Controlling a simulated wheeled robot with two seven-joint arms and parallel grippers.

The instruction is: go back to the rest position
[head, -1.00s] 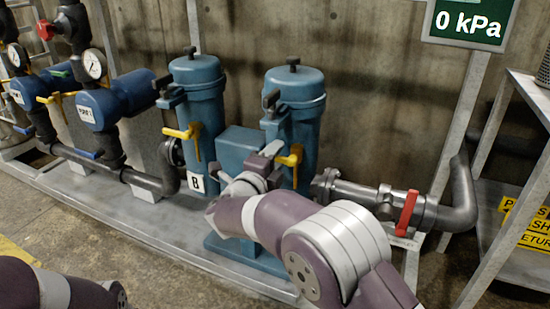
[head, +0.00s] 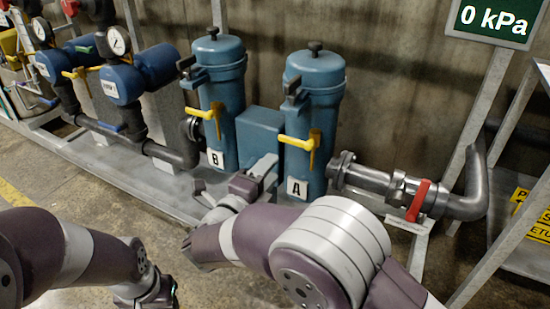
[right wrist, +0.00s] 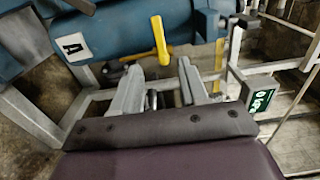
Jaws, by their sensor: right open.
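My right gripper (head: 238,174) is in front of the two blue filter housings in the head view, below the blue box between them. In the right wrist view its two grey fingers (right wrist: 160,82) are apart with nothing held between them. Blue housing A (head: 313,110) and blue housing B (head: 220,95) stand upright, each with a yellow handle. My left arm (head: 85,250) crosses the lower left. Part of its gripper end (head: 150,290) shows at the bottom edge, with its fingers not clear.
A pipe with a red handle (head: 418,200) runs right of housing A. A grey metal frame and a rack (head: 500,210) stand at the right. Blue units with gauges (head: 118,40) are at the left. A green sign reads 0 kPa (head: 493,22). Open floor shows at the lower left.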

